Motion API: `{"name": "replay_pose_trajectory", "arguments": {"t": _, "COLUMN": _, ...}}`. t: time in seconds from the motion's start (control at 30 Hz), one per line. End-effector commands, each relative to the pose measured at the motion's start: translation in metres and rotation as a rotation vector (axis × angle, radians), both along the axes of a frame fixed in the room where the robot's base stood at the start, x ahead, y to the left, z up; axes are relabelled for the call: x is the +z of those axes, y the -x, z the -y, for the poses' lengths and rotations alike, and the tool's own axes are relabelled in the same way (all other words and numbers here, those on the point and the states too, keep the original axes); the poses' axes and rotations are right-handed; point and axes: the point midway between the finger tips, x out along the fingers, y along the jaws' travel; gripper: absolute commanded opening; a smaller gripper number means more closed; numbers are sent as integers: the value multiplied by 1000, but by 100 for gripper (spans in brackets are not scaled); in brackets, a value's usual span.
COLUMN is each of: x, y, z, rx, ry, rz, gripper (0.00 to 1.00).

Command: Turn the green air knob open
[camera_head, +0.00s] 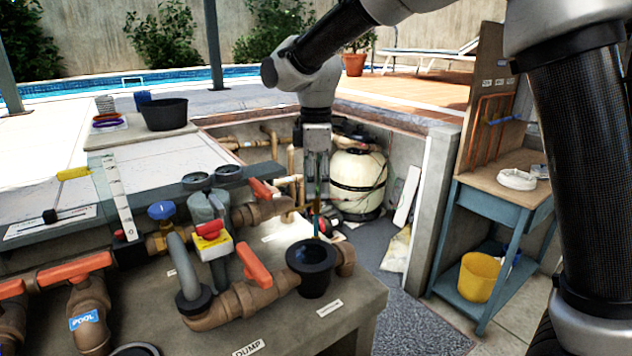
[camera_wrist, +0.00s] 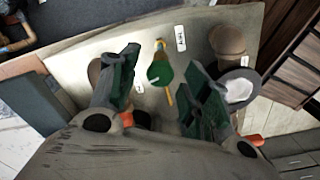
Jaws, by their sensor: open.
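The green air knob (camera_wrist: 160,73) shows in the wrist view, with a brass-coloured part at its top and a thin yellow-orange piece beside its lower edge. My gripper (camera_wrist: 163,64) is open, with one dark green finger on each side of the knob and a gap to both. I cannot tell how far the fingertips are above it. In the head view my gripper (camera_head: 317,205) points down behind the black cup-shaped fitting on the bench. I cannot make out the knob in that view.
The black fitting (camera_head: 311,262) and a brown pipe elbow (camera_wrist: 228,42) stand close to the right finger in the wrist view. A blue shelf (camera_head: 510,192) stands right.

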Motion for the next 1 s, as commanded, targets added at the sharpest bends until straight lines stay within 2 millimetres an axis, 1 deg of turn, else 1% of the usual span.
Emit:
{"name": "replay_pose_trajectory", "arguments": {"t": 0.07, "x": 5, "y": 0, "z": 0, "rx": 0, "ry": -1, "rz": 2, "gripper": 48}}
{"name": "replay_pose_trajectory", "arguments": {"t": 0.17, "x": 18, "y": -1, "z": -1, "rx": 0, "ry": -3, "rz": 4, "gripper": 48}}
{"name": "replay_pose_trajectory", "arguments": {"t": 0.27, "x": 39, "y": -1, "z": -1, "rx": 0, "ry": -3, "rz": 4, "gripper": 48}}
{"name": "replay_pose_trajectory", "arguments": {"t": 0.4, "x": 72, "y": -1, "z": -1, "rx": 0, "ry": -3, "rz": 4, "gripper": 48}}
{"name": "replay_pose_trajectory", "arguments": {"t": 0.5, "x": 91, "y": -1, "z": -1, "rx": 0, "ry": -2, "rz": 3, "gripper": 48}}
{"name": "replay_pose_trajectory", "arguments": {"t": 0.6, "x": 106, "y": -1, "z": -1, "rx": 0, "ry": -2, "rz": 3, "gripper": 48}}
{"name": "replay_pose_trajectory", "arguments": {"t": 0.77, "x": 119, "y": 0, "z": 0, "rx": 0, "ry": -1, "rz": 2, "gripper": 48}}
{"name": "replay_pose_trajectory", "arguments": {"t": 1.0, "x": 120, "y": 0, "z": 0, "rx": 0, "ry": 0, "rz": 1, "gripper": 48}}
